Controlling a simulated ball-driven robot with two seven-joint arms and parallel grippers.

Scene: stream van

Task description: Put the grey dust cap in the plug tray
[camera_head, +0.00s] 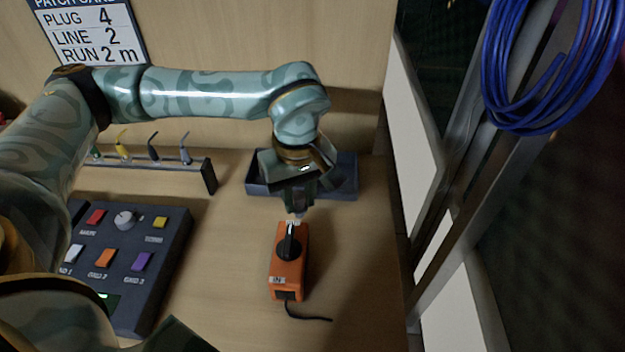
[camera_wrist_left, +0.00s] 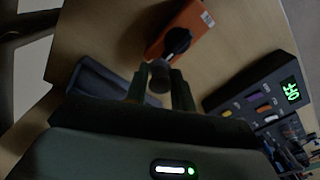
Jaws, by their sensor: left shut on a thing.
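My left gripper (camera_head: 297,208) points down just behind the orange box and in front of the plug tray. It is shut on a small grey piece, which looks like the grey dust cap (camera_wrist_left: 160,74), between the two fingertips in the left wrist view. In the head view only a pale bit of the cap shows below the fingers. The plug tray (camera_head: 345,188) is a dark blue-grey open tray by the back wall, partly hidden by my left wrist. It also shows in the left wrist view (camera_wrist_left: 98,84), left of the fingers. My right gripper is not in view.
An orange box (camera_head: 285,275) with a black knob and short cable stands right by the gripper. A button panel (camera_head: 150,290) lies to the left. A rack (camera_head: 180,172) with several coloured leads stands behind it. Blue cable (camera_head: 510,80) hangs at upper right.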

